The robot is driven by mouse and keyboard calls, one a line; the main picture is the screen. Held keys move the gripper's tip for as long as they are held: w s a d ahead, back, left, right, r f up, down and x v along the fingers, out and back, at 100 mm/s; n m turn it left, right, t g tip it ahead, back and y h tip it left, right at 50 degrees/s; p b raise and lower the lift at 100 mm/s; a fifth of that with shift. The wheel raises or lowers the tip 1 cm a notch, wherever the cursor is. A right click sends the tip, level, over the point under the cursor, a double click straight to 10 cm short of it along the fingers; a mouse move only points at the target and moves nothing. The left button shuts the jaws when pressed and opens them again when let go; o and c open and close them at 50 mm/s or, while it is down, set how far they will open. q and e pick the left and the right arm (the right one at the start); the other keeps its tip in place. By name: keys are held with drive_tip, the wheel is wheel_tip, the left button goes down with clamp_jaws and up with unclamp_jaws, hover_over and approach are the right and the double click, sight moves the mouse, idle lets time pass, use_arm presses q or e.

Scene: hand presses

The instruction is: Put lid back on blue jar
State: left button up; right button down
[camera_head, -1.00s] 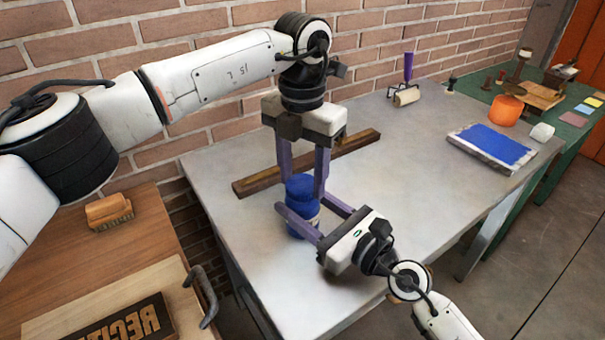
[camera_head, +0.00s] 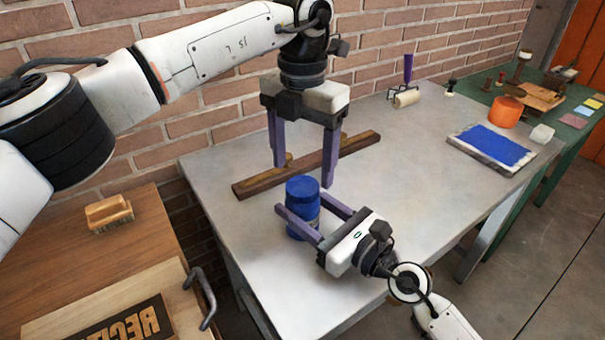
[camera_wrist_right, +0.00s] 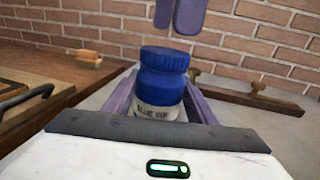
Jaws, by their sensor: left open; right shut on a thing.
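The blue jar (camera_head: 303,208) stands upright on the grey metal table. Its blue lid (camera_head: 301,187) sits on top and looks level. In the right wrist view the jar (camera_wrist_right: 158,96) shows a pale label with dark lettering, and the ridged lid (camera_wrist_right: 165,59) covers its mouth. My right gripper (camera_head: 312,212) is shut on the jar, with a finger on either side of its body. My left gripper (camera_head: 303,175) is open and empty, above and behind the jar, clear of the lid. Its fingertips also show at the top of the right wrist view (camera_wrist_right: 180,20).
A wooden bar (camera_head: 310,165) with small knobs lies on the table behind the jar. A brayer (camera_head: 406,90) and a blue-inked slab (camera_head: 492,147) are farther right. A brick wall (camera_head: 220,110) bounds the back. The table's middle is clear.

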use_arm(q)
wheel_tip(320, 180, up, 8)
drive_tip(key=shift+r, duration=0.2)
use_arm(e)
drive_tip(key=c, duration=0.7)
unclamp_jaws()
drive_tip(key=shift+s, duration=0.1)
drive_tip(key=b+v, duration=0.1)
drive_tip(key=v, duration=0.8)
drive_tip(key=shift+d+f, duration=0.1)
drive_tip(key=shift+s+d, duration=0.35)
drive_tip(key=shift+s, duration=0.05)
use_arm(q)
drive_tip(key=shift+f, duration=0.7)
